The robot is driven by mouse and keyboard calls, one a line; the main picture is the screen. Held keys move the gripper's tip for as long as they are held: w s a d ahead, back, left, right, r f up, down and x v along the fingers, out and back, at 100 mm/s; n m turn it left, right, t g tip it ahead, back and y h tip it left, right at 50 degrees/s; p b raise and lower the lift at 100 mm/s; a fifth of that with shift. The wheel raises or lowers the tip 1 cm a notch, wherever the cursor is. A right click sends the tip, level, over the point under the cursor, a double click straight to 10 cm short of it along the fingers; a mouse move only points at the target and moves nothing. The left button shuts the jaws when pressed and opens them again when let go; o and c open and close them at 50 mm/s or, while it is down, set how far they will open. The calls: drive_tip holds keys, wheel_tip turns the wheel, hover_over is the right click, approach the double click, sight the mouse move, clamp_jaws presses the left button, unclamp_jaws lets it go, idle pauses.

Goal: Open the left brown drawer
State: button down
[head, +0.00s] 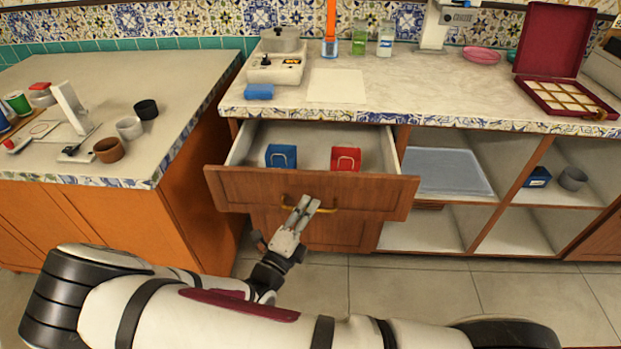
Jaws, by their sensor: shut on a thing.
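The brown wooden drawer (240,190) under the back counter, left of the open shelves, is pulled out. A blue box (281,156) and a red box (346,159) stand inside it. Its brass handle (324,210) runs across the drawer front. My gripper (304,204) is at the front of the drawer, shut on the handle near its left part. The fingers partly hide the handle. Another brown front (340,233) shows below the open drawer.
Open shelves (487,240) stand right of the drawer. An orange cabinet (185,195) with a counter of cups stands close on the left. The tiled floor (420,290) in front is clear apart from my arm above it. A blue sponge (259,92) lies on the back counter.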

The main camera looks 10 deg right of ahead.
drive_tip(key=s+a+p, duration=0.2)
drive_tip(key=s+a, duration=0.2)
drive_tip(key=s, duration=0.8)
drive_tip(key=shift+s+p, duration=0.25)
drive_tip(key=shift+p, duration=0.05)
drive_tip(key=c, duration=1.7)
unclamp_jaws()
drive_tip(key=v, duration=1.2)
drive_tip(key=shift+r, duration=0.1)
